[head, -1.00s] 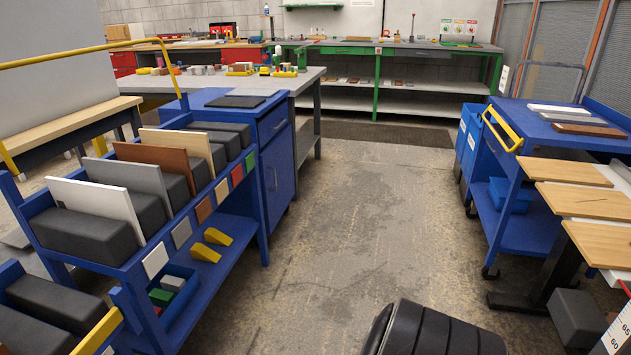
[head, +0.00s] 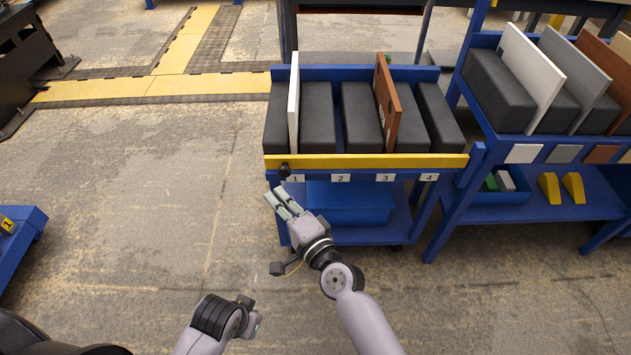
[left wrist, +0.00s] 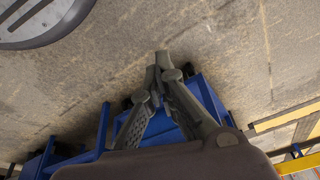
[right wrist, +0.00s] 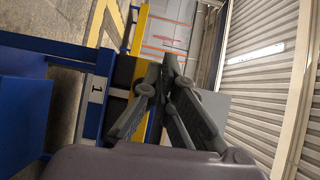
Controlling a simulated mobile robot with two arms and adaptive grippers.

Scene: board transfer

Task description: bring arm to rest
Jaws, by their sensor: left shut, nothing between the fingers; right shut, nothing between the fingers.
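My right gripper (head: 274,194) is in front of the low blue cart, near its slot 1 label. It is shut and empty, and its fingers also show closed together in the right wrist view (right wrist: 168,65). My left gripper is shut and empty in the left wrist view (left wrist: 163,62), with floor and blue cart frames behind it. Its fingers cannot be made out in the head view. A white board (head: 293,104) stands upright at slot 1. A brown board (head: 388,104) stands at slot 3, slightly tilted. Neither gripper holds a board.
The blue cart (head: 354,73) has a yellow front bar (head: 366,161) close to my right gripper. A second blue rack (head: 470,150) with white, grey and brown boards stands at the right. Open floor lies at the left. A blue platform corner (head: 22,235) shows at the left edge.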

